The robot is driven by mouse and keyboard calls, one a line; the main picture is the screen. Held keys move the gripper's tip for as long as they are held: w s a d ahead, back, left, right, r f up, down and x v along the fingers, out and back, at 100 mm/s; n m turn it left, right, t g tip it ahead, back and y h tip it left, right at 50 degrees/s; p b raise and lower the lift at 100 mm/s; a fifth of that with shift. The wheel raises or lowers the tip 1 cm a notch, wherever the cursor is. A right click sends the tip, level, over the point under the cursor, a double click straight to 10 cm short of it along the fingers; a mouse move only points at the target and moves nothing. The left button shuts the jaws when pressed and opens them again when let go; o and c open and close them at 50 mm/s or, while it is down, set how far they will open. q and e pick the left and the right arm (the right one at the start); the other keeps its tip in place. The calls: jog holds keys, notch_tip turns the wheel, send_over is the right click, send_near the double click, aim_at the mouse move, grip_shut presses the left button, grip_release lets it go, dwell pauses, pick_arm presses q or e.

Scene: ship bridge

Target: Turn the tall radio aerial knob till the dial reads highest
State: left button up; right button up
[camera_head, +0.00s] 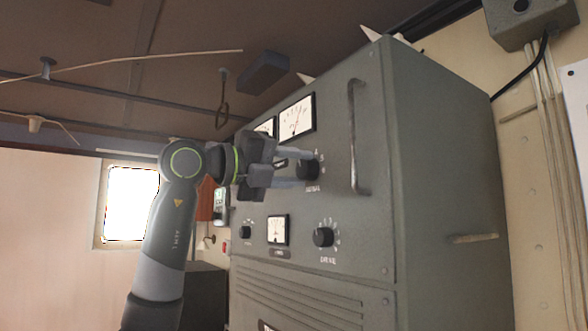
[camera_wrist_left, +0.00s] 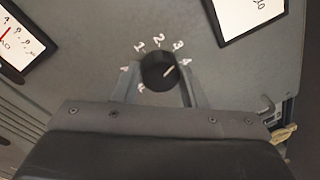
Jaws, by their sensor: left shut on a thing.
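The tall radio (camera_head: 440,170) is a grey-green metal cabinet. Its aerial knob (camera_head: 308,170) is black and round, on the front panel under a large white dial (camera_head: 297,118). The dial's needle leans to the right of upright; its exact reading is too small to tell. My left gripper (camera_head: 296,169) reaches the knob from the left, its two fingers shut around it. In the left wrist view the knob (camera_wrist_left: 159,72) sits between the fingertips, its white pointer line toward about 4. Another dial (camera_head: 266,127) is partly hidden by the gripper. My right gripper is out of view.
Below are the drive knob (camera_head: 323,237), a small meter (camera_head: 278,230) and a smaller knob (camera_head: 245,232). A vertical handle (camera_head: 356,137) stands out from the panel to the right of the aerial knob. A bright window (camera_head: 131,203) is in the left wall.

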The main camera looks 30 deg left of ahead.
pick_arm(q)
jog(key=o, duration=1)
jog(key=shift+c, duration=0.2)
jog(key=shift+s+a+b, duration=0.3)
jog(key=shift+s, duration=0.1)
jog(key=r+b+v, duration=0.1)
jog(key=b+v, duration=0.3)
jog(key=v, duration=1.2)
jog(key=shift+s+f, duration=0.2)
jog(key=shift+f, duration=0.25)
jog(key=shift+a, duration=0.1)
